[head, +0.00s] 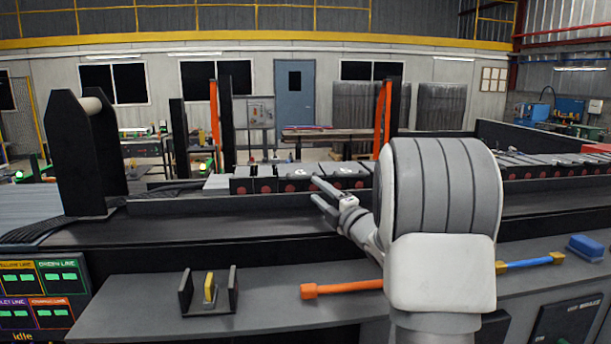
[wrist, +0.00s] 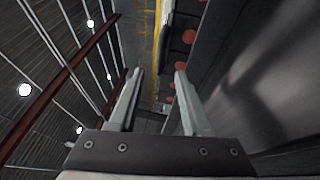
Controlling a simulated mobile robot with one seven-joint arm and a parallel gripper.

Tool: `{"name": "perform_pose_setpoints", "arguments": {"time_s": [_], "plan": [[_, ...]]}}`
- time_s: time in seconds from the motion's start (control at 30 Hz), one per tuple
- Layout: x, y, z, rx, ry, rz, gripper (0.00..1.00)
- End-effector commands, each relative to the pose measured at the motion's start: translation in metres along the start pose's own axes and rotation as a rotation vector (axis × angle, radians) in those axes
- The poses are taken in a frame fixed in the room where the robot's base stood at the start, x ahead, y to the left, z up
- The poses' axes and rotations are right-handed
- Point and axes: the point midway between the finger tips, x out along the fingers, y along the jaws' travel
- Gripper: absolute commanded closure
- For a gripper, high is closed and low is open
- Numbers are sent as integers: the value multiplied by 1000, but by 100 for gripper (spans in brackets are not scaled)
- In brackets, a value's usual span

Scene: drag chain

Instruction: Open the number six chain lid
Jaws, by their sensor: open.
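The drag chain (head: 263,185) lies in a dark trough behind the front worktop, with grey lids on top and red discs on its near side. Some lids carry small white marks, too small for me to read, so I cannot tell which lid is number six. My gripper (head: 317,189) is open and empty, pointing left, at the near side of the chain and apart from it as far as I can tell. My arm hides part of the chain. In the wrist view, my open fingers (wrist: 160,75) have the red-disced chain (wrist: 188,37) beyond and between them.
A dark rail (head: 220,204) runs along the near side of the chain. On the front ledge are a bracket with a yellow piece (head: 209,288), an orange-ended tool (head: 340,288), a blue tool (head: 530,263) and a blue block (head: 585,247). A black roller stand (head: 85,150) stands left.

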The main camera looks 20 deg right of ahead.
Motion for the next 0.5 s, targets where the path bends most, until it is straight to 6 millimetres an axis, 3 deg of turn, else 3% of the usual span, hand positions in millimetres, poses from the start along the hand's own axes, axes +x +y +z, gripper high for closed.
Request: {"name": "perform_pose_setpoints", "arguments": {"time_s": [0.2,0.5], "plan": [[43,2,-1,2,2,-1,52],[65,0,0,0,-1,0,52]]}}
